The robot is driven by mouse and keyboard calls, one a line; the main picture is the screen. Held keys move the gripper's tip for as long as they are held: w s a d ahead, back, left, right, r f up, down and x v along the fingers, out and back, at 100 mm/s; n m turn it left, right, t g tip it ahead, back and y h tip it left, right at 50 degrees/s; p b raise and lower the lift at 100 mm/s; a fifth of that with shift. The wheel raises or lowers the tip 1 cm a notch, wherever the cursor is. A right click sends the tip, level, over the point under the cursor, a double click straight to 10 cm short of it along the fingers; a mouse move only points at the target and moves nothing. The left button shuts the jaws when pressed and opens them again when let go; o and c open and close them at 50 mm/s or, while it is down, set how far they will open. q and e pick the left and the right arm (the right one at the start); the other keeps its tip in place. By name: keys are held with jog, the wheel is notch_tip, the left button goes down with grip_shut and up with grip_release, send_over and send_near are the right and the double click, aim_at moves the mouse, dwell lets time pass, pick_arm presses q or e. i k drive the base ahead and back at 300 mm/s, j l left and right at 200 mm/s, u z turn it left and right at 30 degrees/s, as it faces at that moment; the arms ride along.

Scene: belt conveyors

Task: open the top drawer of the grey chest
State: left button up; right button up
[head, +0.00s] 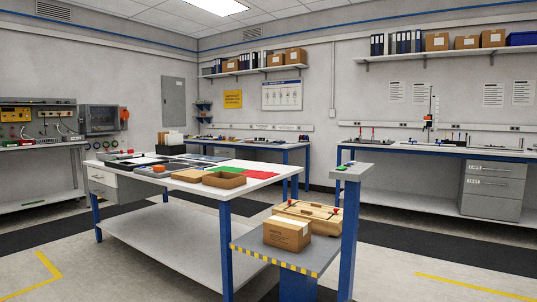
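A grey chest (491,192) of drawers stands under the long bench at the right, in the back of the room. Its top drawer (494,170) looks closed, flush with the front, with a label and a handle strip. A lower drawer front below it also looks closed. The chest's front faces the open floor. Neither of my grippers is in view, and no part of my arms shows near the chest.
A worktable (270,176) with trays and mats stands at centre left. A low grey stand (262,250) holds a cardboard box (287,232) and a wooden case (308,214). A blue post (349,230) stands beside them. The floor at right is clear, with a dark strip.

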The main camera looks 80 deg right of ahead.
aim_at(223, 152)
jog(key=z, duration=2.3)
jog(key=i+l+z, duration=0.8)
jog(key=l, duration=0.15)
jog(key=i+l+z, duration=0.4)
jog(key=i+z, duration=0.4)
jog(key=i, duration=0.15)
jog(key=i+u, duration=0.15)
jog(key=i, duration=1.55)
jog(key=i+u, duration=0.15)
jog(key=i, duration=0.4)
jog(key=i+l+u, duration=0.1)
jog(key=i, duration=0.5)
jog(key=i+l+u, duration=0.15)
jog(key=i, duration=0.4)
jog(key=i+j+u, duration=0.1)
jog(key=i+u, duration=0.35)
jog(key=i, duration=0.3)
jog(key=i+l+u, duration=0.2)
jog(key=i+u, duration=0.25)
jog(key=i, duration=0.3)
jog(key=i+j+u, duration=0.1)
jog(key=i+u, duration=0.3)
jog(key=i, duration=0.4)
jog(key=i+l+u, duration=0.15)
jog(key=i+u, duration=0.25)
jog(key=i, duration=0.35)
